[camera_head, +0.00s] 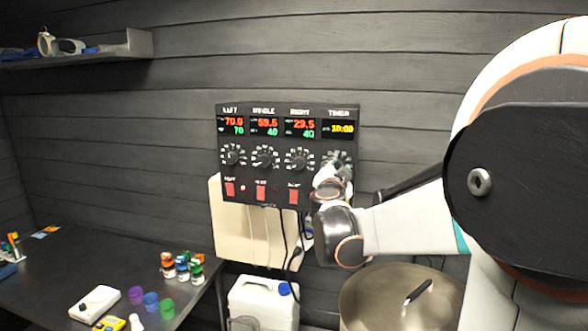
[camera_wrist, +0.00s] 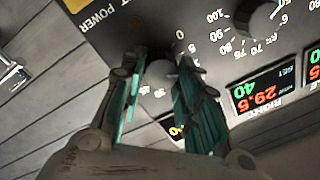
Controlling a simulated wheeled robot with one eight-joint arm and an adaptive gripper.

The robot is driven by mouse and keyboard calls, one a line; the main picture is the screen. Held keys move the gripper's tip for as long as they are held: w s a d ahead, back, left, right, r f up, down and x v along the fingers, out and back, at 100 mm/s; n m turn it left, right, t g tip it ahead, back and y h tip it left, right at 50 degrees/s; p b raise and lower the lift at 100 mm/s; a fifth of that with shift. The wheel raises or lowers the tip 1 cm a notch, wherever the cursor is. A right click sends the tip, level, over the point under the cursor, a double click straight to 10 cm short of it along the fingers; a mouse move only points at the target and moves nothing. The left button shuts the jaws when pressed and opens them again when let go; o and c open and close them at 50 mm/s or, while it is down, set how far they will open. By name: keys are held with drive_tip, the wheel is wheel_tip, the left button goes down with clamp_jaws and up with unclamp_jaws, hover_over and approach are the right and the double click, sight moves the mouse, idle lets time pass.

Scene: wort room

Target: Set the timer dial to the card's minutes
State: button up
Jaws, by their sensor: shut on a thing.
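The black control panel (camera_head: 247,190) on the wall has columns for left, middle, right and timer. The timer display (camera_head: 342,129) glows yellow and seems to read 10:00. My gripper (camera_head: 335,170) is at the timer column and covers most of the timer dial in the head view. In the wrist view, where the panel is upside down, my gripper (camera_wrist: 160,88) has its teal-padded fingers on both sides of the timer dial (camera_wrist: 159,72), shut on it. The dial's pointer and scale are mostly hidden. I cannot make out the card with the minutes.
The neighbouring right dial (camera_wrist: 258,15) is close beside my fingers. Red switches (camera_head: 261,191) and hanging cables are below. A metal pot lid (camera_head: 375,295) and a white canister (camera_head: 262,302) stand below the panel. The dark table (camera_head: 75,268) at left holds small jars and cups.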

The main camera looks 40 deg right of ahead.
drive_tip(key=shift+f, duration=0.1)
idle(0.4)
drive_tip(key=o, duration=1.1)
drive_tip(key=shift+c, duration=0.2)
